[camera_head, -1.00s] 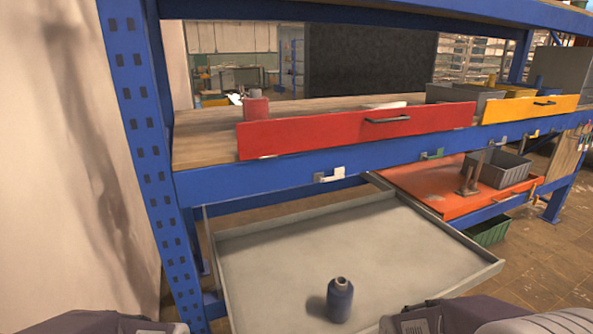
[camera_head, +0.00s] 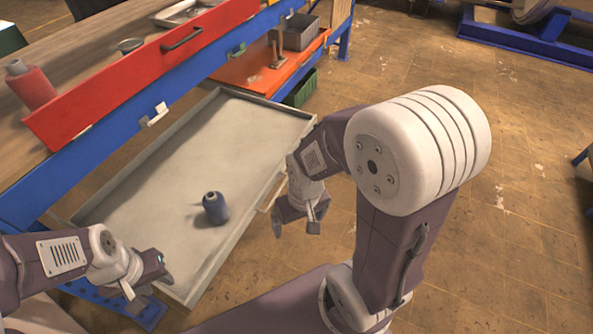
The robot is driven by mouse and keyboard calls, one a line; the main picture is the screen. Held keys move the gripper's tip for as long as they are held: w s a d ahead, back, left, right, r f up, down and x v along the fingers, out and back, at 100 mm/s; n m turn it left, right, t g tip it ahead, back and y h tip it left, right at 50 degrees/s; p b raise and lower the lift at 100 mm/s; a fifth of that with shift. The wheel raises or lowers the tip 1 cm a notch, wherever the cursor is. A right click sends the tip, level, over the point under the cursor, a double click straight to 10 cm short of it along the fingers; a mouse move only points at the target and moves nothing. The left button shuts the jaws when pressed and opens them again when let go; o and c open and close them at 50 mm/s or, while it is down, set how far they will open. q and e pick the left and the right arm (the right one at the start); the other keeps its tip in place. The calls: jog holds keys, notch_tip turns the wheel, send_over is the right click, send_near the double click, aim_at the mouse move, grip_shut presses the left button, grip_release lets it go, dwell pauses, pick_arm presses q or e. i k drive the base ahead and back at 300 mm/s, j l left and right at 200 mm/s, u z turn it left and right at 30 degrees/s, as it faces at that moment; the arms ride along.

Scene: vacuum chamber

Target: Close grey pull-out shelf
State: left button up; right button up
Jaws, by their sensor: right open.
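The grey pull-out shelf (camera_head: 150,171) is pulled out from under the blue rack beam, its flat tray showing. A dark blue bottle (camera_head: 215,208) stands upright on it. A pale handle (camera_head: 270,192) sits on the shelf's front edge. My right gripper (camera_head: 297,228) is open and empty, just right of the front edge near the handle, fingers pointing down; I cannot tell whether it touches the shelf.
A red drawer front (camera_head: 140,75) and a red bottle (camera_head: 31,86) are on the upper wooden level. An orange shelf (camera_head: 262,68) with a grey bin (camera_head: 299,33) lies beyond.

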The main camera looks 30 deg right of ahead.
aim_at(235, 143)
jog(key=z, duration=0.65)
jog(key=i+l+u, duration=0.1)
jog(key=i, duration=1.1)
